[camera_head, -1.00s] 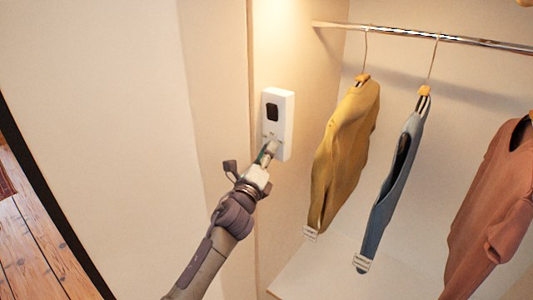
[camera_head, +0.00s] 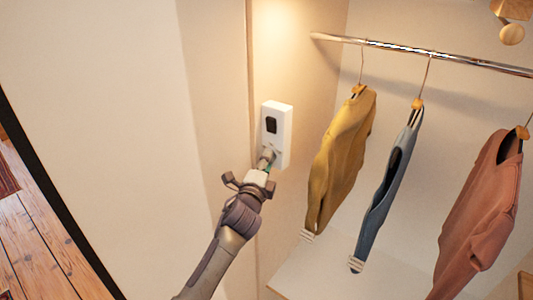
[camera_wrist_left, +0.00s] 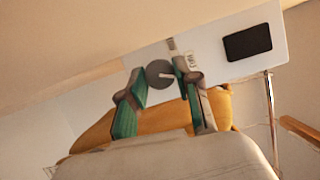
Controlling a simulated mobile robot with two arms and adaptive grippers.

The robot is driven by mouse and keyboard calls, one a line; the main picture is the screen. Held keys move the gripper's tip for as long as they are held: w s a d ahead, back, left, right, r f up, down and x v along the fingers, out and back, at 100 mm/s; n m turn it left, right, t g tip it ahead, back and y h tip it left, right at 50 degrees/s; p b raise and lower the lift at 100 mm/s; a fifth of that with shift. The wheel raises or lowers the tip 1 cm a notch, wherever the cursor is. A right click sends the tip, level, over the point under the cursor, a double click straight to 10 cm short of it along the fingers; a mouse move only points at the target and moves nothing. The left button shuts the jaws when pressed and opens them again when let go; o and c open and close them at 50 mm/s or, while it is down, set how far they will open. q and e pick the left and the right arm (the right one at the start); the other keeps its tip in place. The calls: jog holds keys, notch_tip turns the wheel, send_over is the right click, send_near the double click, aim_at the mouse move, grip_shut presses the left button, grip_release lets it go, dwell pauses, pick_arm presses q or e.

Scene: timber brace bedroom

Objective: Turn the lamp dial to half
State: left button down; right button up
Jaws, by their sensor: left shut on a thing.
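The lamp control is a white panel with a black window (camera_head: 271,125), mounted on the wall in the head view. The white panel (camera_wrist_left: 213,63) also shows in the left wrist view. The lamp dial (camera_wrist_left: 159,73) is a round grey knob with a pale pointer line that points to the right in the wrist view. My left gripper (camera_head: 267,159) is at the lower part of the panel, with its fingers on either side of the dial, shut on it. In the head view the fingers largely hide the dial. My right gripper is not in view.
A yellow garment (camera_head: 340,160), a blue one (camera_head: 386,190) and a rust-coloured one (camera_head: 480,215) hang from a metal rail (camera_head: 430,54) to the right of the panel. A pale shelf (camera_head: 340,268) lies below them. The wall left of my arm is bare.

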pick_arm(q)
jog(key=shift+r+n+g+p, duration=0.15)
jog(key=shift+n+g+p, duration=0.3)
jog(key=shift+n+p, duration=0.75)
jog(key=shift+r+n+g+p, duration=0.1)
jog(key=shift+n+g+p, duration=0.35)
jog(key=shift+n+p, duration=0.75)
jog(key=shift+f, duration=0.1)
jog(key=c, duration=0.8)
grip_release()
jog(key=v, duration=1.2)
